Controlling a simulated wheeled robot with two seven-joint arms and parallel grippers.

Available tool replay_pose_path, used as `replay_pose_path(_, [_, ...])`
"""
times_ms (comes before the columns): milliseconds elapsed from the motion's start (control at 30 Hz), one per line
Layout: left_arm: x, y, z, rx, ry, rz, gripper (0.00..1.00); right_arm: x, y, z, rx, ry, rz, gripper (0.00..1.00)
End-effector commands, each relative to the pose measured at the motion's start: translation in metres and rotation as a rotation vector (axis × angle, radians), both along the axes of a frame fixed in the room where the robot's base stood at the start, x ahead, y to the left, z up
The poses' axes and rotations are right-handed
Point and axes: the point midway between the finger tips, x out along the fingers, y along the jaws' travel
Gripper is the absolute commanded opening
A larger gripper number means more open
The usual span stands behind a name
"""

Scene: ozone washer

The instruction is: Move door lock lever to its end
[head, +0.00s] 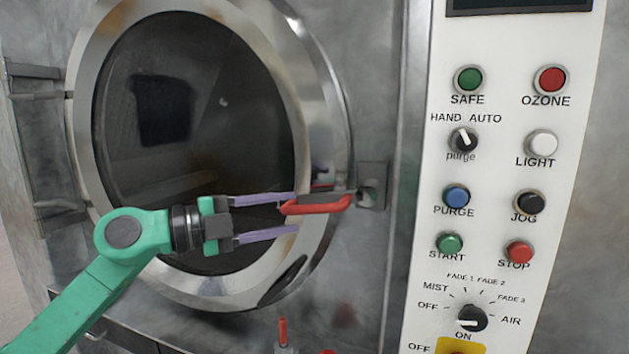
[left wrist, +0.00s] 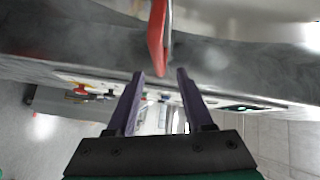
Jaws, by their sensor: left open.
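The door lock lever (head: 320,206) has a red handle that lies about level at the right rim of the round washer door (head: 322,75). A metal latch block (head: 372,187) stands just right of it. My left gripper (head: 296,213) comes in from the left, with its purple fingers apart and their tips by the lever's left end. In the left wrist view the red lever (left wrist: 157,40) ends close to the gap between the open fingertips (left wrist: 160,73). I cannot tell whether they touch. My right gripper is not in view.
A white control panel (head: 495,185) with buttons and knobs fills the right side. A small red-handled valve (head: 283,332) stands below the door. Door hinges (head: 40,150) are at the left. The space in front of the door glass is clear except for my arm.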

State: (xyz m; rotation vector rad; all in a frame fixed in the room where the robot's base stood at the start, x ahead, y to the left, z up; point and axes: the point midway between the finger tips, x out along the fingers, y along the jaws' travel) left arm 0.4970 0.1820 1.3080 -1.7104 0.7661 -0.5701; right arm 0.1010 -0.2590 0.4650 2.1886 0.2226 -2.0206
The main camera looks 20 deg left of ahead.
Motion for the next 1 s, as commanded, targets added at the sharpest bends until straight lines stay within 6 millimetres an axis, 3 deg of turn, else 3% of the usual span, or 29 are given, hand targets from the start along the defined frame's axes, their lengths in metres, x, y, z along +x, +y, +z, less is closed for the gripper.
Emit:
replay_pose_path(33, [0.008, -0.010, 0.012, -0.005, -0.001, -0.005, 0.52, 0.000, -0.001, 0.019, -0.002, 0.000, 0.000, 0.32])
replay_pose_path(200, [0.033, -0.036, 0.005, -0.005, 0.000, -0.001, 0.52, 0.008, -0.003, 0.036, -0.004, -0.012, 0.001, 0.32])
replay_pose_path(567, [0.042, -0.045, -0.002, -0.001, 0.001, 0.000, 0.52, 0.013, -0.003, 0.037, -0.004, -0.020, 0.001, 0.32])
replay_pose_path(700, [0.042, -0.045, -0.002, -0.001, 0.001, 0.000, 0.02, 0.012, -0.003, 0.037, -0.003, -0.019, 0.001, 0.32])
replay_pose_path(1000, [0.042, -0.045, -0.002, 0.000, 0.001, 0.001, 0.00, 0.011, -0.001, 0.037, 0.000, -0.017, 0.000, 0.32])
